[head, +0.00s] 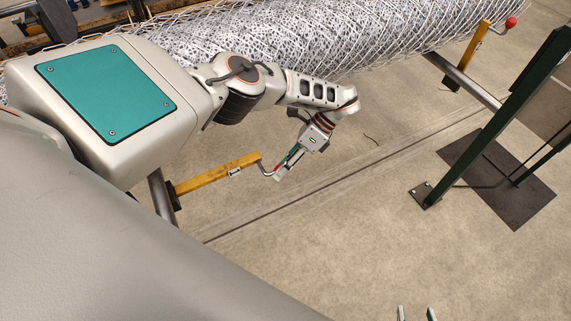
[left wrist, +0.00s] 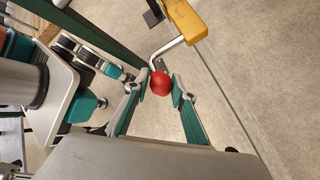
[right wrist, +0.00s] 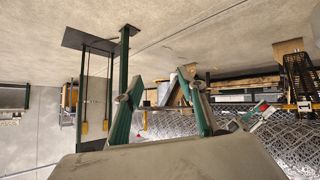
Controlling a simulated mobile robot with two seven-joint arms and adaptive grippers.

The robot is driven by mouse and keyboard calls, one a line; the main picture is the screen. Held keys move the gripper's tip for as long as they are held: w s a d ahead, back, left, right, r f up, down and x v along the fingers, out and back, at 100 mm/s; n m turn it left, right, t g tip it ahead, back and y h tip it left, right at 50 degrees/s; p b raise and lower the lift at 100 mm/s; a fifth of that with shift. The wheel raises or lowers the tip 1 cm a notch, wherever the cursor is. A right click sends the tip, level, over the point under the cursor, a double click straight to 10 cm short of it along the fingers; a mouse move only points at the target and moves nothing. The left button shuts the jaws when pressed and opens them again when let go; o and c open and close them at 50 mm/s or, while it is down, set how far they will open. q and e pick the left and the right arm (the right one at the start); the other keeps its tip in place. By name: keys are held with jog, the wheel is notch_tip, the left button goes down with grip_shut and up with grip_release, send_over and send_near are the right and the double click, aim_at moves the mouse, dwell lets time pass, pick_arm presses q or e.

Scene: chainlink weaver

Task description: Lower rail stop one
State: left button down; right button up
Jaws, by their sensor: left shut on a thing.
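A rail stop with a yellow bar (head: 217,174) is mounted on a grey rail at the lower left of the head view. The bar points right across the picture, and a bent silver rod leaves its end. In the left wrist view the rod (left wrist: 166,47) runs from the yellow bar (left wrist: 185,20) to a red ball knob (left wrist: 161,83). My left gripper (head: 279,174) is shut on this knob, with its fingertips on either side. My right gripper (head: 416,313) is open and empty at the bottom edge of the head view, far from the stop.
A second yellow stop (head: 481,35) with a red knob (head: 510,22) is at the upper right. A large chain-link mesh roll (head: 270,40) lies along the top. A green post (head: 490,125) on a floor plate stands at right. Concrete floor between them is clear.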

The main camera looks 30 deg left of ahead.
pick_arm(q)
jog(key=shift+s+a+f, duration=0.15)
jog(key=shift+a+f, duration=0.25)
jog(key=shift+f, duration=0.25)
jog(key=c, duration=1.8)
grip_release()
jog(key=shift+o, duration=0.2)
jog(key=shift+d+r, duration=0.15)
jog(key=shift+r, duration=0.5)
notch_tip(320, 180, up, 9)
jog(key=shift+f, duration=0.1)
